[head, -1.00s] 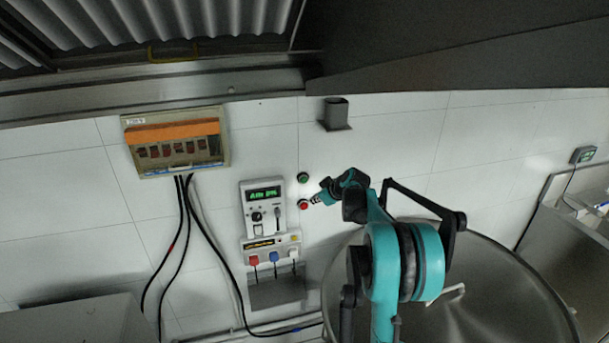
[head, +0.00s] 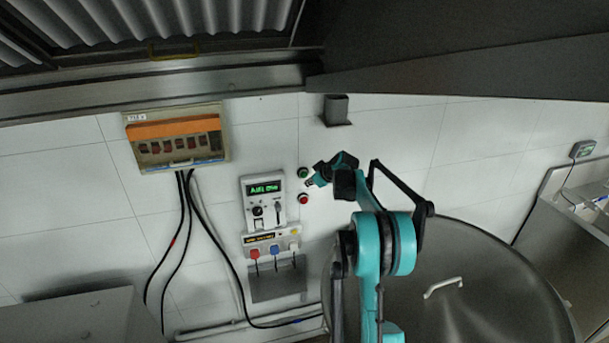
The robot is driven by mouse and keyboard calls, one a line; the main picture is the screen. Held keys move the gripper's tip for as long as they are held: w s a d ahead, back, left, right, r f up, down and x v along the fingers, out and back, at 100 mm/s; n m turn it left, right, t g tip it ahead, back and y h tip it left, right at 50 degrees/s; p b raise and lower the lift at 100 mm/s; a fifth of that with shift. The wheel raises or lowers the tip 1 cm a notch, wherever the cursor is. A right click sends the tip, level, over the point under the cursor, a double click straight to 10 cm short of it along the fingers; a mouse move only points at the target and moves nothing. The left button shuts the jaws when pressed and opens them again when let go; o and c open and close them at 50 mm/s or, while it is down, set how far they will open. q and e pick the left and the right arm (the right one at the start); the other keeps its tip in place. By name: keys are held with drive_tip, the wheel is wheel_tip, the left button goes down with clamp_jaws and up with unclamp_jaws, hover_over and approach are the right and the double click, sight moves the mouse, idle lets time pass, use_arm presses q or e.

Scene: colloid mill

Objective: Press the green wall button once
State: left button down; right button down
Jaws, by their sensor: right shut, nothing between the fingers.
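The green wall button (head: 303,172) is a small round button on the white tiled wall, just above a red button (head: 303,199). My right gripper (head: 309,183) is shut and empty. Its fingertips point left and show between the two buttons, a little to their right and just below the green one. I cannot tell whether the tips touch the wall. My left gripper is not in view.
Left of the buttons is a control panel (head: 264,201) with a green display, with a socket unit (head: 271,242) below it. A breaker box (head: 177,139) hangs further left. A large metal vessel (head: 480,290) stands at lower right. A grey pipe stub (head: 336,110) juts out above.

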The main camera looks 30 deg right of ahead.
drive_tip(key=shift+w+d, duration=0.25)
drive_tip(key=shift+w, duration=0.55)
drive_tip(key=shift+w, duration=0.1)
idle(0.8)
drive_tip(key=shift+w+d, duration=0.1)
drive_tip(key=shift+w, duration=0.2)
drive_tip(key=shift+w+d, duration=0.15)
drive_tip(key=shift+w, duration=0.25)
idle(0.8)
drive_tip(key=shift+s, duration=0.1)
drive_tip(key=shift+s+a+b, duration=0.3)
drive_tip(key=shift+s, duration=0.45)
